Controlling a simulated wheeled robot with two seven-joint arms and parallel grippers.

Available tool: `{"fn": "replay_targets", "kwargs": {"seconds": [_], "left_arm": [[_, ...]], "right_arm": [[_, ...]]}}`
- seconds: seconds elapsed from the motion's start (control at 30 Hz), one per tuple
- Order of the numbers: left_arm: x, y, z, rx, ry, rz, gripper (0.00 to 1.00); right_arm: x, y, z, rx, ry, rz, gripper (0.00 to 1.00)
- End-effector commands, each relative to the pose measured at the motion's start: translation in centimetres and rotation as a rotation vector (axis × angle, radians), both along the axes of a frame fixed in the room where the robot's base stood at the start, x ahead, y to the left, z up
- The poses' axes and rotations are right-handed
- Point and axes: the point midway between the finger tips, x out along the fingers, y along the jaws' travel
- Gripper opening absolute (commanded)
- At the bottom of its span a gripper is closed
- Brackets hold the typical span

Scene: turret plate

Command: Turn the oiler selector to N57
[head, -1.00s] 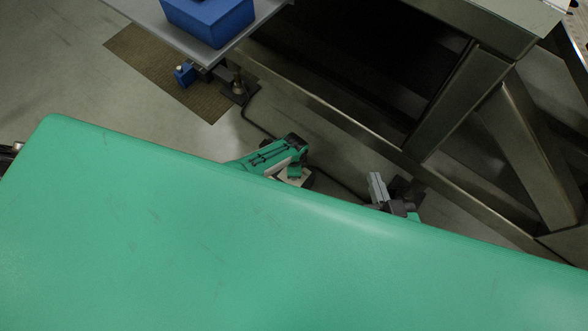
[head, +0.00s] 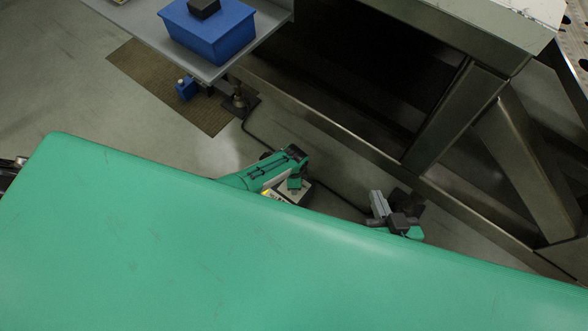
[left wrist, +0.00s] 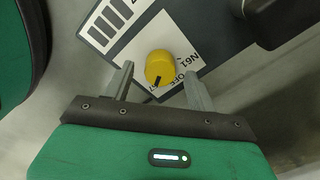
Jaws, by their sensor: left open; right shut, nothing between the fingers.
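The oiler selector is a yellow round knob (left wrist: 159,67) in the left wrist view. A dark mark on it points toward the lower edge of the picture. It sits on a white label plate (left wrist: 160,30) with "N61" and "OFF" printed to its right; I cannot read N57. My left gripper (left wrist: 157,75) is open, one finger on each side of the knob, with gaps visible. I cannot tell how far above the plate the fingertips are. My right gripper (head: 379,204) shows in the head view beyond the green edge, shut and empty, away from the knob.
My own green body fills the lower head view. A blue box (head: 208,38) stands on a grey shelf (head: 262,40) at the upper left. A metal frame (head: 455,110) stands at the upper right. A brown mat (head: 150,78) lies on the floor.

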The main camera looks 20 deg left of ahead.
Motion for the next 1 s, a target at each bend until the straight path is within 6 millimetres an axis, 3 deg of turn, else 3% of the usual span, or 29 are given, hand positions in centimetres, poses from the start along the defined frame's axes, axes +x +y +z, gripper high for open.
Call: {"fn": "replay_targets", "kwargs": {"seconds": [0.57,1.0], "left_arm": [[0.0,0.0,5.8,0.000,-0.001,0.000,0.58],[-0.1,0.0,10.6,0.001,0.000,0.000,0.58]], "right_arm": [[-1.7,-5.0,-0.8,-0.204,0.361,-0.026,0.00],[-4.5,-9.4,0.0,-0.330,0.634,-0.073,0.00]]}}
